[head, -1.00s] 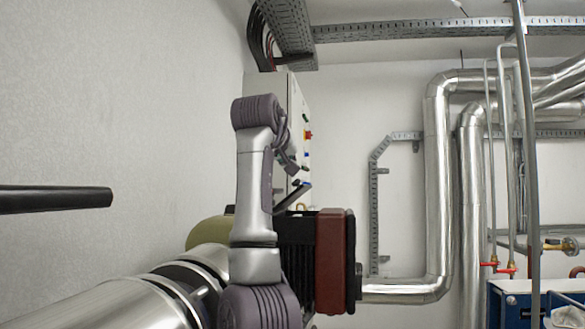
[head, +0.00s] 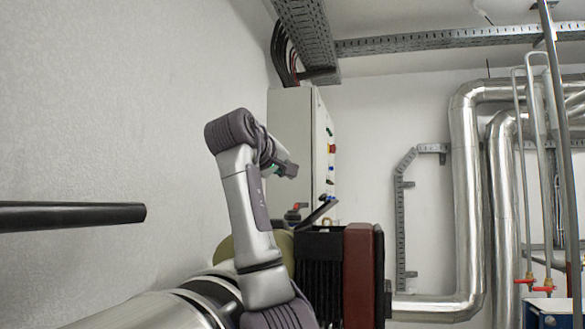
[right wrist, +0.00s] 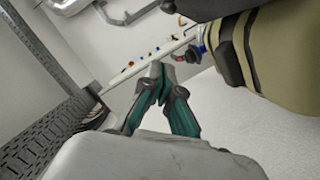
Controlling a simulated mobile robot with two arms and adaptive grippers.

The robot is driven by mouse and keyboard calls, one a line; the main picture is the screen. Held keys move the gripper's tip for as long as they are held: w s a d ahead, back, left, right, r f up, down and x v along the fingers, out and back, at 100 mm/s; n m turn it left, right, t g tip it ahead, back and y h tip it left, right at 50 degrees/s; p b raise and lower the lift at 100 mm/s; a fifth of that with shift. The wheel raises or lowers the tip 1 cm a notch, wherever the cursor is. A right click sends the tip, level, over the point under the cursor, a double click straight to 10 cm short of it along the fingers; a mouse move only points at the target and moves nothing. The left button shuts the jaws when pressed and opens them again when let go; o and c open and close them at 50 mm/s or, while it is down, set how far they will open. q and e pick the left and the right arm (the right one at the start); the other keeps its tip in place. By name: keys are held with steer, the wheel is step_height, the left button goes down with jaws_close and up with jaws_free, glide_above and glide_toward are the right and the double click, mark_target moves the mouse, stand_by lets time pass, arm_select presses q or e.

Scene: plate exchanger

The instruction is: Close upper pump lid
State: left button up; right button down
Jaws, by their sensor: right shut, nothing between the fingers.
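The olive-green pump body (head: 226,250) stands behind my right arm, with a black finned motor part (head: 320,262) and a dark red end box (head: 360,268). A dark, tilted flap (head: 322,209), seemingly the open lid, rises above the pump. A small red part (head: 293,211) sits left of it. In the right wrist view, my right gripper (right wrist: 157,72) has teal fingers that meet at the tips, shut and empty. The olive body (right wrist: 282,55) fills the upper right there, with a blue-white part (right wrist: 202,42) at its edge. Contact with the lid cannot be made out. My left gripper is out of view.
A grey cabinet (head: 291,130) with coloured buttons stands behind the pump. A large metal pipe (head: 140,313) runs along the bottom left. A black rod (head: 70,215) juts in from the left. Vertical metal pipes (head: 465,190) and a blue unit (head: 550,314) are at the right.

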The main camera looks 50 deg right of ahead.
steer(key=d+f+p, duration=0.1)
steer(key=d, duration=0.1)
steer(key=d+f+p, duration=0.1)
steer(key=d, duration=0.2)
steer(key=d+f+p, duration=0.1)
steer(key=d, duration=0.2)
steer(key=shift+d, duration=0.1)
steer(key=shift+s+f+p, duration=0.25)
steer(key=shift+f+p, duration=0.05)
steer(key=shift+p, duration=0.05)
steer(key=shift+s+f, duration=0.3)
steer(key=shift+s, duration=0.2)
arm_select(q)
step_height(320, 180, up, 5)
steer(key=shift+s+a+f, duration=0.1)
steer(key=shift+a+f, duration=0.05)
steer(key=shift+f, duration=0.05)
arm_select(e)
steer(key=shift+w, duration=0.15)
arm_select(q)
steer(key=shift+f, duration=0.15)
arm_select(e)
steer(key=shift+f, duration=0.1)
